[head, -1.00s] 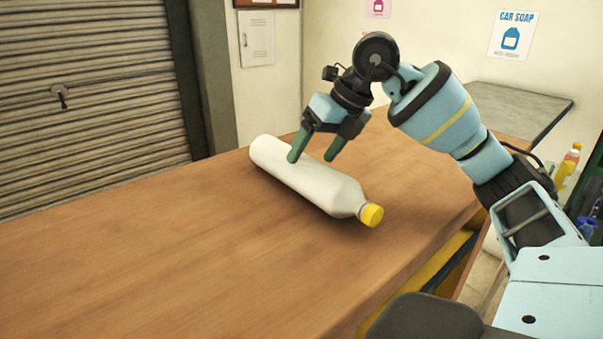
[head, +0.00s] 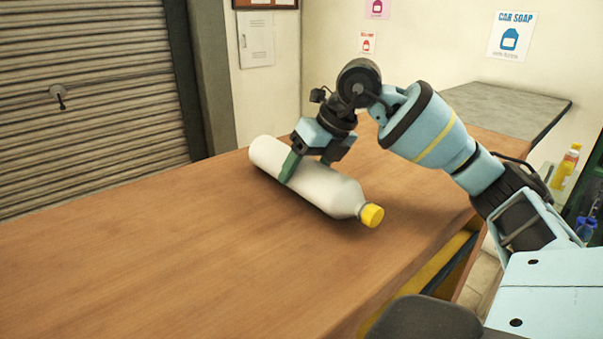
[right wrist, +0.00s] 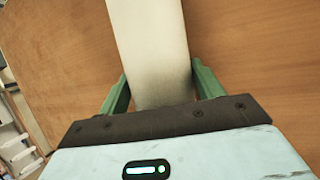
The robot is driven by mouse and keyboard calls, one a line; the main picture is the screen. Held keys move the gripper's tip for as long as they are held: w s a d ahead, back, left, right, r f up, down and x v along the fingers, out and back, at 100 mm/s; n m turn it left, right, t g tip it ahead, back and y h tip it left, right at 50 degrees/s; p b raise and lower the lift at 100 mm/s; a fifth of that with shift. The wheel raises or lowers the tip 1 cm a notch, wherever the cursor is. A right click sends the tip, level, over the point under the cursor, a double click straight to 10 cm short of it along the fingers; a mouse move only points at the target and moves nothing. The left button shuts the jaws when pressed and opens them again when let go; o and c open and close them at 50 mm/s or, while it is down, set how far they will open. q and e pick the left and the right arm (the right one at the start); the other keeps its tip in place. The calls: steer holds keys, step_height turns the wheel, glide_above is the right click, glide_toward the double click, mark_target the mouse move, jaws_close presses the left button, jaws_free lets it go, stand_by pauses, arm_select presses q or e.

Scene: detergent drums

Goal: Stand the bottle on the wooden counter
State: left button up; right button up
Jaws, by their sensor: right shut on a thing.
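A white bottle (head: 335,195) with a yellow cap (head: 371,215) lies on its side on the wooden counter (head: 150,250). Its cap end points toward the lower right in the head view. In the right wrist view the bottle (right wrist: 150,50) runs between the two fingers (right wrist: 158,82). My left gripper is not in view.
The counter is bare left of and in front of the bottle. A grey-topped surface (head: 510,105) adjoins at the back right. A shutter (head: 90,100) stands behind on the left. Small coloured bottles (head: 565,165) stand at the far right edge.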

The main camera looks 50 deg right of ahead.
steer(key=shift+r, duration=0.1)
steer(key=c, duration=0.4)
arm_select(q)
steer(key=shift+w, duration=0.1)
